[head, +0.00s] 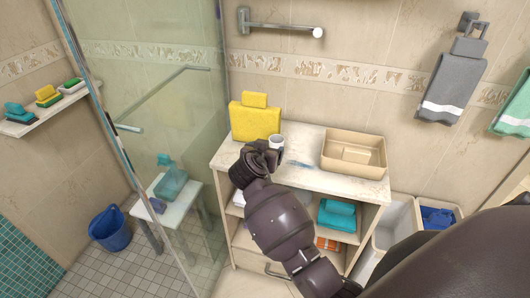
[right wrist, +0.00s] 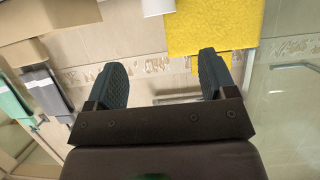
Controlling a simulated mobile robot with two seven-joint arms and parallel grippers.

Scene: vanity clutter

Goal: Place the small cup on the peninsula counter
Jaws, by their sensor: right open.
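A small white cup (head: 277,141) stands on the pale counter top (head: 308,177) of an open-shelved cabinet, in front of a folded yellow towel (head: 254,122). My right gripper (head: 262,155) is at the counter's left part, close to the cup and partly hiding its lower side in the head view. In the right wrist view the gripper (right wrist: 162,80) is open, with nothing between its fingers. The white cup (right wrist: 158,7) shows there at the top edge, beyond the fingertips and cut off by the frame. My left gripper is not in view.
A tan bin (head: 353,153) stands on the right of the counter, with a small blue item (head: 299,163) beside it. A glass shower panel (head: 160,110) stands to the left. Teal towels (head: 337,213) lie on a shelf below. Grey towel (head: 450,85) hangs at right.

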